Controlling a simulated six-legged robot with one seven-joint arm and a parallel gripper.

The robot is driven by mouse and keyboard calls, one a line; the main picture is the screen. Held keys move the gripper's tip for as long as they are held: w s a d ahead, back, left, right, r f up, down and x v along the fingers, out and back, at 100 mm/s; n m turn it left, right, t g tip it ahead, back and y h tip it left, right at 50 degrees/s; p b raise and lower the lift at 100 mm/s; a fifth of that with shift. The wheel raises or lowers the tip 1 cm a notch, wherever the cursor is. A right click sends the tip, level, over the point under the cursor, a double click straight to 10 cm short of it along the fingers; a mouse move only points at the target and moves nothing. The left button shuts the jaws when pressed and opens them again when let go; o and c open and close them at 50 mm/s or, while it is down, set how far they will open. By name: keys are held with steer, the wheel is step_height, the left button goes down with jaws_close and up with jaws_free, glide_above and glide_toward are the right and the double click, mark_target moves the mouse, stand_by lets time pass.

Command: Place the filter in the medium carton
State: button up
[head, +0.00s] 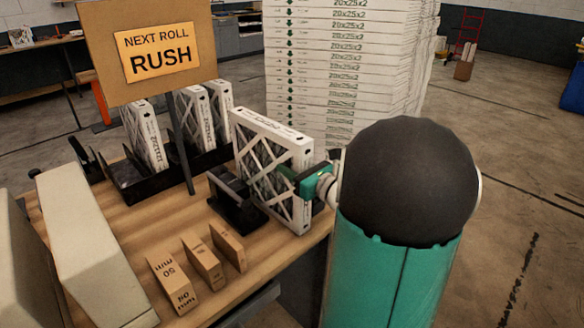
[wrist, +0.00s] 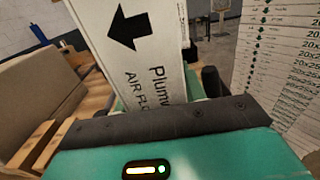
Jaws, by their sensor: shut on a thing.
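The filter (head: 270,165) is a white-framed pleated panel with a crossed lattice, standing upright near the right edge of the wooden table. My gripper (head: 308,177) is shut on its right side edge. In the wrist view my gripper (wrist: 165,102) has the white filter edge (wrist: 172,62), with a black arrow and print, between its fingers. A black holder (head: 236,205) stands just in front of the filter; whether they touch is unclear. Three small brown cardboard boxes (head: 203,262) stand in a row at the front, one marked "50 mm". I cannot tell which thing is the medium carton.
Several white filters (head: 146,133) stand in a black rack (head: 135,185) at the back left. A sign (head: 157,52) reading "NEXT ROLL RUSH" stands on a post. Large beige blocks (head: 88,250) fill the left side. A tall carton stack (head: 345,70) rises behind.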

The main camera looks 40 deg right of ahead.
steer(key=o, duration=1.3)
